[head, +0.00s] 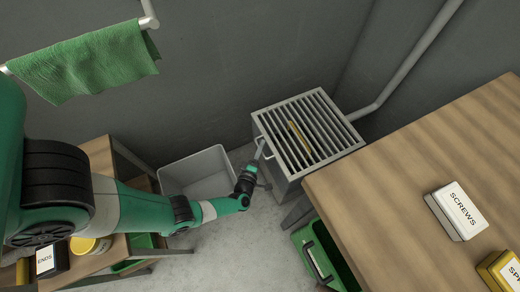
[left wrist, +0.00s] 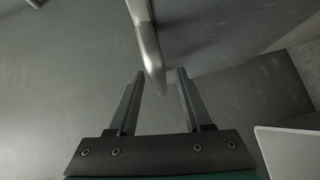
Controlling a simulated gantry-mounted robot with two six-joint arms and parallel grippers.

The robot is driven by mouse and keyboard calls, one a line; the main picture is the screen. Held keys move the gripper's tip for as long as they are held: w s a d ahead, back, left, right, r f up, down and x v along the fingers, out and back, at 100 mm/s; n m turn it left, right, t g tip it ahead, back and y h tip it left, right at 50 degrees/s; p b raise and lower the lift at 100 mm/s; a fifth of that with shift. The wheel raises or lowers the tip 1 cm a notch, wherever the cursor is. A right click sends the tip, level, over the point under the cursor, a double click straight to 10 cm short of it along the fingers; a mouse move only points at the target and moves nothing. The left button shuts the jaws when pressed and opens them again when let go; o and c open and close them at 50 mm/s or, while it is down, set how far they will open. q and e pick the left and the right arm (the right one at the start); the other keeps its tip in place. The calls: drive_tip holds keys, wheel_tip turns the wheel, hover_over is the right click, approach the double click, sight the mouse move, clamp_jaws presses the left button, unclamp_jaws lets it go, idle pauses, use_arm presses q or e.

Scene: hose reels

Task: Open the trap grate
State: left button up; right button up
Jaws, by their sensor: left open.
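The trap grate (head: 328,122) is a frame of grey slats, lying closed on top of a grey metal box (head: 283,178). A yellow thing (head: 299,136) shows at the slats. A pale grey handle (head: 257,142) sits at the grate's left edge. My left gripper (head: 257,158) is at this handle, coming from the lower left. In the left wrist view, the open left gripper (left wrist: 160,78) has the curved metal handle (left wrist: 150,55) between its fingertips, with a gap visible on each side. My right gripper is not in view.
A pale open bin (head: 192,168) stands on the floor left of the box. A wooden table (head: 400,170) with a SCREWS box (head: 456,211) is at the right. A green crate (head: 325,255) is below it. A pipe (head: 415,58) runs down to the box. A green towel (head: 88,65) hangs upper left.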

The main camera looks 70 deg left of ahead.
use_arm(q)
clamp_jaws()
drive_tip(key=shift+r, duration=0.1)
idle(1.2)
